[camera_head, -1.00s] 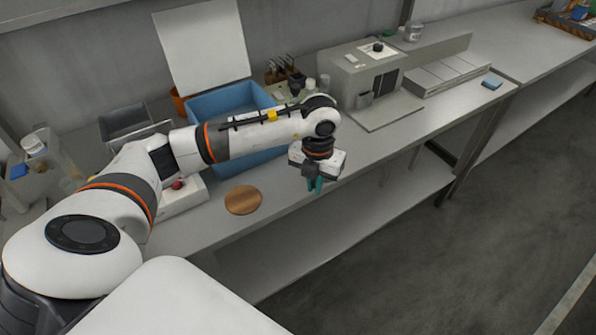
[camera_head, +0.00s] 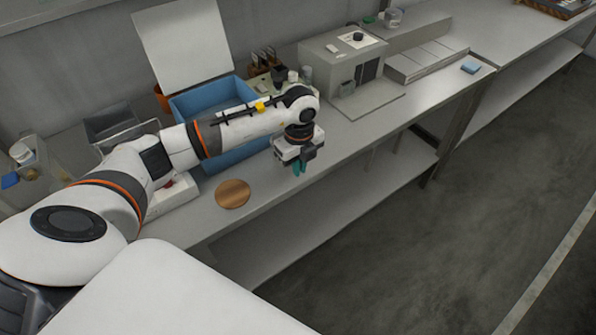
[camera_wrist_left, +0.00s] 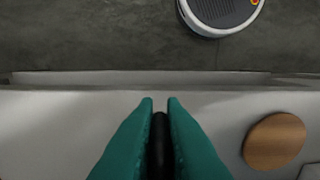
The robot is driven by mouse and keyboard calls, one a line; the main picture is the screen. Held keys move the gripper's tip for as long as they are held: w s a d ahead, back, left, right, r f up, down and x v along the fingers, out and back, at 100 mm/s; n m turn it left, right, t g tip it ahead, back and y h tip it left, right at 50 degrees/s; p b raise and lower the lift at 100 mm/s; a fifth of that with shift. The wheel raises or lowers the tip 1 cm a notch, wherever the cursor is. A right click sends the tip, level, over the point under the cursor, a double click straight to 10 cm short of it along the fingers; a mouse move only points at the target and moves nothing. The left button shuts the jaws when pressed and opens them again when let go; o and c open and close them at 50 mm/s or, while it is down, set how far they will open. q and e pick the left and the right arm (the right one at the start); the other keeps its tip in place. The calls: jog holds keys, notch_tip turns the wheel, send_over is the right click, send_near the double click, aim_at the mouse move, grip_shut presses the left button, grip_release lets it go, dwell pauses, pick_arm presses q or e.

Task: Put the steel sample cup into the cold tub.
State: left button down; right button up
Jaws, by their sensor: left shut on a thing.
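My left gripper (camera_head: 299,168) is above the front edge of the bench, right of a round wooden disc. In the left wrist view its teal fingers (camera_wrist_left: 160,103) are closed around a narrow dark thing (camera_wrist_left: 160,140). Only a strip of it shows, so I cannot tell whether it is part of the steel sample cup. I cannot make out the cup anywhere else. A blue tub (camera_head: 205,99), which looks like the cold tub, stands at the back of the bench behind my left arm. The arm hides part of its front. My right gripper is out of view.
The wooden disc (camera_head: 233,194) lies on the bench (camera_head: 262,185); it also shows in the left wrist view (camera_wrist_left: 274,141). A grey machine (camera_head: 345,65) stands right of the tub. A grey bin (camera_head: 108,122) stands left. A white panel (camera_head: 183,42) rises behind the tub.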

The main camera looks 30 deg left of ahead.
aim_at(299, 184)
pick_arm(q)
notch_tip(299, 184, down, 3)
jog(key=shift+f+p, duration=0.15)
jog(key=shift+p, duration=0.25)
jog(key=shift+f, duration=0.15)
jog(key=shift+f, duration=0.1)
jog(key=c, duration=1.5)
grip_release()
